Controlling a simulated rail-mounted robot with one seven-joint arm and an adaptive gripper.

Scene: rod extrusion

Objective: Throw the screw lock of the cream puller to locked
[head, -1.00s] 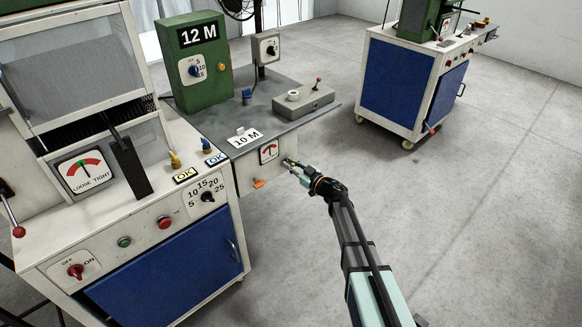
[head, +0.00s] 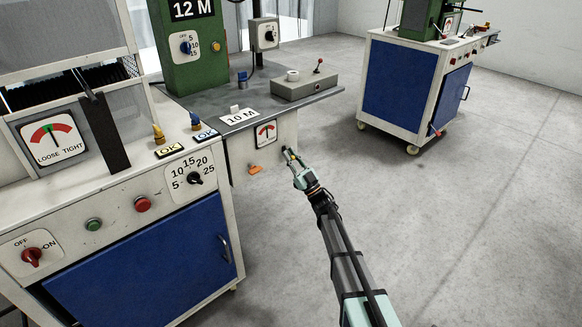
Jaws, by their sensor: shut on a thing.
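The cream panel (head: 240,158) under the grey worktop carries a small red-and-green gauge (head: 266,132) and an orange lever (head: 255,169) below it. I cannot tell for certain which part is the screw lock. My gripper (head: 287,151) is at the right end of this panel, right of the gauge and the orange lever. It is shut on a small dark fitting there, mostly hidden by the fingers. The orange lever lies nearly level and apart from my gripper. The fitting's exact position is too small to read.
A cream cabinet (head: 110,228) with a blue door, knobs and a LOOSE TIGHT gauge (head: 52,139) stands at left. The grey worktop (head: 225,103) holds a green 12 M box (head: 187,60) and a grey lever box (head: 305,85). A blue-sided cart (head: 398,80) stands back right. Floor at right is clear.

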